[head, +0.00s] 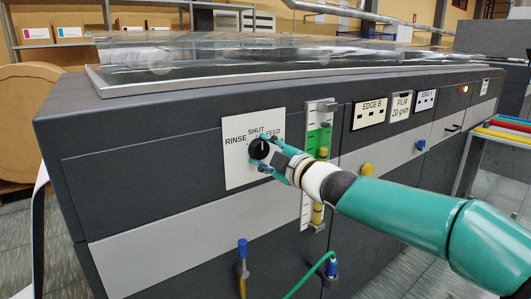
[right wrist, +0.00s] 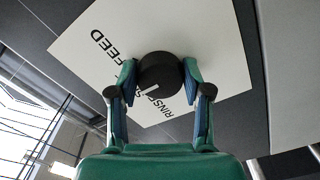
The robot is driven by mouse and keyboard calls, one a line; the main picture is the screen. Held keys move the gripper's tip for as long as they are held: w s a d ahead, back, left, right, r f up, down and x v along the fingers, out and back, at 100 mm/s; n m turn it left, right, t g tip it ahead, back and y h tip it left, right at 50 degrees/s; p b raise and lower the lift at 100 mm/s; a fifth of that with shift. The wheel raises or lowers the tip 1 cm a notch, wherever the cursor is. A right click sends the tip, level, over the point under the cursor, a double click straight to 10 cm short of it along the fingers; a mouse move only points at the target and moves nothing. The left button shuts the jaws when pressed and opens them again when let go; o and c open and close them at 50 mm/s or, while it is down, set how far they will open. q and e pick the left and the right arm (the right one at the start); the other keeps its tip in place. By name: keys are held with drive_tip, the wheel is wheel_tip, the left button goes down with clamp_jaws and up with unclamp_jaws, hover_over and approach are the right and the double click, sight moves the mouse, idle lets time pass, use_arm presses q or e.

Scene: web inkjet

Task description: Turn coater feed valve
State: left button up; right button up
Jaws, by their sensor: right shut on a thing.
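The coater feed valve is a round black knob (head: 259,147) on a white label plate (head: 240,175) marked RINSE, SHUT and FEED. In the head view its white pointer mark faces up, toward SHUT. My right gripper (head: 265,152) is shut on the knob from the front right. In the right wrist view the two fingers of my gripper (right wrist: 158,80) press on opposite sides of the knob (right wrist: 159,72), and its white mark is by the partly hidden SHUT lettering. My left gripper is not in view.
To the right of the plate is a vertical gauge (head: 322,125) with a green section. My right forearm crosses in front of the machine's lower panels. Below are a blue-handled valve (head: 242,248) and a green hose (head: 305,276). A yellow knob (head: 368,169) sits farther right.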

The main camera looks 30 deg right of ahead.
drive_tip(key=o, duration=1.1)
drive_tip(key=shift+a+f, duration=0.15)
drive_tip(key=shift+o, duration=0.2)
drive_tip(key=shift+s, duration=0.1)
drive_tip(key=shift+s, duration=0.3)
drive_tip(key=s+d, duration=0.1)
drive_tip(key=s, duration=1)
drive_tip(key=shift+d, duration=0.4)
